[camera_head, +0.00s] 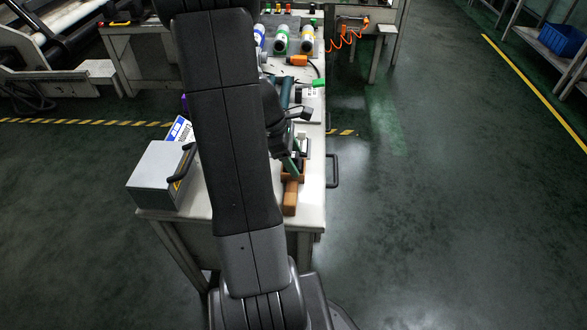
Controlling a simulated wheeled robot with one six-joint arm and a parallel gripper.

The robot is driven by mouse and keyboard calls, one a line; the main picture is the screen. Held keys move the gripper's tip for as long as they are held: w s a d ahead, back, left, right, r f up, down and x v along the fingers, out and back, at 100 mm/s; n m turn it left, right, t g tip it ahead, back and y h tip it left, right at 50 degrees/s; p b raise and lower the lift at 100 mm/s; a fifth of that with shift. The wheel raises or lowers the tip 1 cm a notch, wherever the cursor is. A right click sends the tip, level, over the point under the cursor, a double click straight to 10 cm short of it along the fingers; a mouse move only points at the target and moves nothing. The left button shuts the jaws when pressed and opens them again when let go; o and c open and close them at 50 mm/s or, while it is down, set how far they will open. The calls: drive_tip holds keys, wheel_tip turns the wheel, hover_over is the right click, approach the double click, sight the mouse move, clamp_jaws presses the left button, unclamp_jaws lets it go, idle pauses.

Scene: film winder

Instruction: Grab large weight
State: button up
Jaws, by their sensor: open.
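I cannot pick out the large weight with certainty; the small items near my gripper are partly hidden by my arm. My gripper (291,140) is over the right side of the white table (313,190), just right of my arm, and open. Below it are a brown holder (293,171) and a brown block (290,198) near the table's front right. A small pale item (304,145) is close to the gripper; whether they touch is not clear.
A grey box (153,172) with a black handle stands at the table's front left, beside a blue-and-white sign (180,129). Several coloured rolls (281,40) and an orange tool (297,61) lie farther back. A black rail (333,170) sticks out at the right edge.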

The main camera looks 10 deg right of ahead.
drive_tip(key=c, duration=1.4)
drive_tip(key=shift+r, duration=0.1)
drive_tip(key=shift+c, duration=0.2)
